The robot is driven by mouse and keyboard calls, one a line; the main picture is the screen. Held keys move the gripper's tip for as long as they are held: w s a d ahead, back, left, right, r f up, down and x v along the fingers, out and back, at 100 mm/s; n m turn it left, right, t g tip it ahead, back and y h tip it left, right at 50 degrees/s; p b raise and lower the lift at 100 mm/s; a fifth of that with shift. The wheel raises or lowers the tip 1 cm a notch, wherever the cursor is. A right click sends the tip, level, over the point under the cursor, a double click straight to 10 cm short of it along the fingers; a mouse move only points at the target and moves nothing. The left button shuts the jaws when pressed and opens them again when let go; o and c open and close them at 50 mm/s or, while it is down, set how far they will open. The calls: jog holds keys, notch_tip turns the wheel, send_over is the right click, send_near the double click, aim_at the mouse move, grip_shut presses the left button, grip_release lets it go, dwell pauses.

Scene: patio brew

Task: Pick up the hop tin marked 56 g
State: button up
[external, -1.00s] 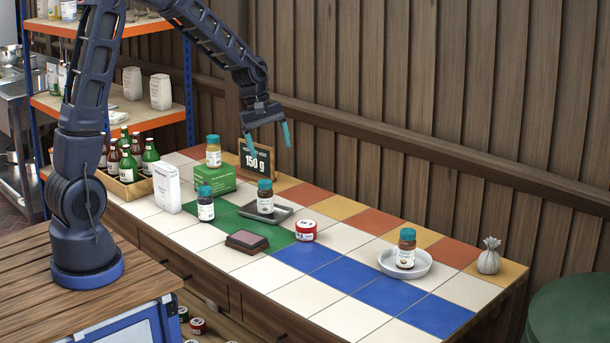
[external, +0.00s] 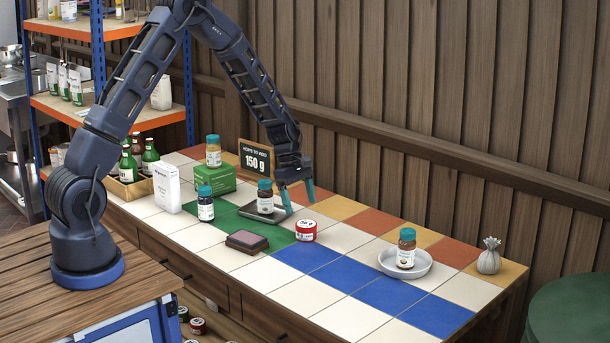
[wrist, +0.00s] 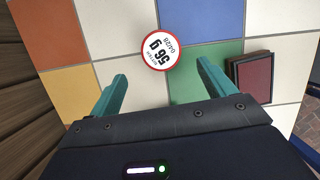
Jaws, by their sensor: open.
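The hop tin (external: 306,231) is a small red round tin with a white lid label, standing on the tiled counter by the blue and green tiles. In the wrist view the tin (wrist: 160,49) shows from above, and its label reads 56 g. My gripper (external: 298,198) is open and empty, with teal fingers pointing down. It is above the counter, just behind and above the tin. In the wrist view the fingertips (wrist: 160,76) lie to either side of the tin's near edge, and the tin is beyond them, apart from them.
A dark tray (external: 273,219) with a teal-lidded jar (external: 265,198) stands close left of the gripper. A dark reddish block (external: 247,241) lies left of the tin. A 150 g sign (external: 256,159) stands behind. A white dish (external: 421,268) holds another jar.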

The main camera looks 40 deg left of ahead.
aim_at(305, 223)
jog(key=shift+x, duration=4.3)
jog(key=shift+s+d, duration=0.1)
jog(key=shift+d, duration=0.1)
jog(key=c, duration=1.1)
jog(key=shift+r, duration=0.15)
